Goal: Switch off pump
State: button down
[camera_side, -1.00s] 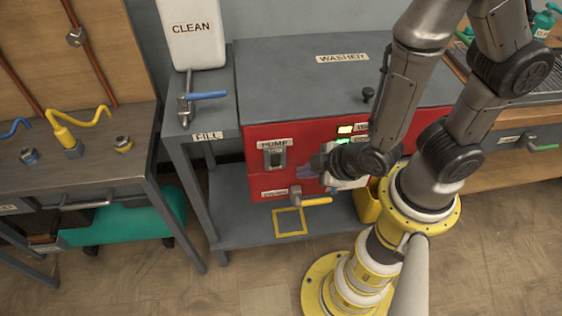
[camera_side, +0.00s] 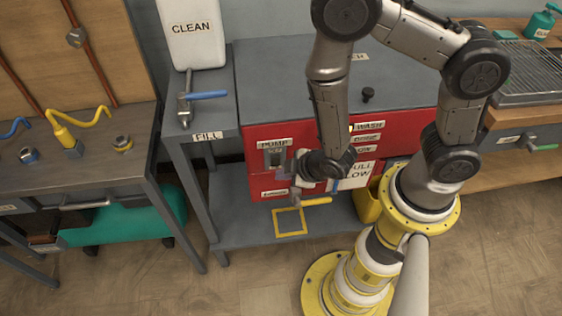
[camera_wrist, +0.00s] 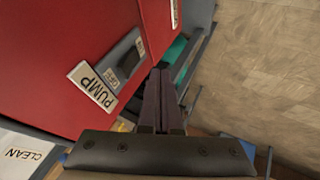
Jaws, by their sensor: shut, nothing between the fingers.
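The pump switch (camera_side: 275,158) is a grey plate with a dark lever on the red washer front (camera_side: 259,183), below the PUMP label (camera_side: 274,143). In the wrist view the switch (camera_wrist: 128,61) is seen at a slant, with small lettering beside the dark lever; I cannot tell surely which way the lever is set. The PUMP label (camera_wrist: 93,87) is close by. My gripper (camera_side: 292,166) is just right of the switch in the side view. Its fingers (camera_wrist: 160,76) are shut and empty, beside the switch plate; contact cannot be told.
A yellow-handled drain valve (camera_side: 315,201) sticks out below. A blue-handled fill tap (camera_side: 208,95) is at upper left, under the CLEAN tank (camera_side: 190,35). A knob (camera_side: 368,94) stands on the washer top. The right panel carries WASH (camera_side: 369,126) and other labels.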

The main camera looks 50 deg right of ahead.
aim_at(280, 159)
jog(key=shift+w+d+r, duration=0.15)
jog(key=shift+w+d, duration=0.45)
jog(key=shift+w+d+r, duration=0.15)
jog(key=shift+w+d, duration=0.4)
jog(key=shift+w, duration=0.1)
jog(key=shift+w+g+y, duration=0.15)
jog(key=shift+g+y, duration=0.15)
jog(key=shift+w+d+r+m+g+y, duration=0.2)
jog(key=shift+d+m+g+y, duration=0.1)
jog(key=shift+d+g, duration=0.1)
jog(key=shift+s+a+f, duration=0.1)
jog(key=shift+a+f, duration=0.05)
jog(key=shift+a, duration=0.05)
